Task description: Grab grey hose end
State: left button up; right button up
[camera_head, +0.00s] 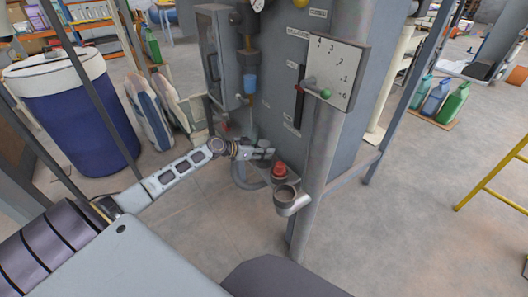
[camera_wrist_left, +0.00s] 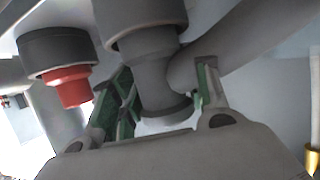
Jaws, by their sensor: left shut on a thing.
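The grey hose (camera_head: 244,180) curves low at the front of the grey machine. Its thick grey end (camera_wrist_left: 158,80) fills the space between my left fingers in the left wrist view. My left gripper (camera_head: 262,153) reaches in from the left in the head view and is shut on the hose end. In the left wrist view my left gripper (camera_wrist_left: 165,100) has one green-padded finger on each side of it. The gripper hides much of the hose end in the head view. My right gripper is not in view.
A red-capped fitting (camera_head: 279,170) stands close beside the gripper, also in the left wrist view (camera_wrist_left: 70,85). A grey ring holder (camera_head: 287,198) is on the machine's post. A blue drum (camera_head: 75,115) stands left.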

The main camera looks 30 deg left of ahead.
pick_arm(q)
jog(key=shift+r, duration=0.45)
notch_tip(320, 180, up, 9)
jog(key=shift+r+p, duration=0.1)
jog(key=shift+p, duration=0.8)
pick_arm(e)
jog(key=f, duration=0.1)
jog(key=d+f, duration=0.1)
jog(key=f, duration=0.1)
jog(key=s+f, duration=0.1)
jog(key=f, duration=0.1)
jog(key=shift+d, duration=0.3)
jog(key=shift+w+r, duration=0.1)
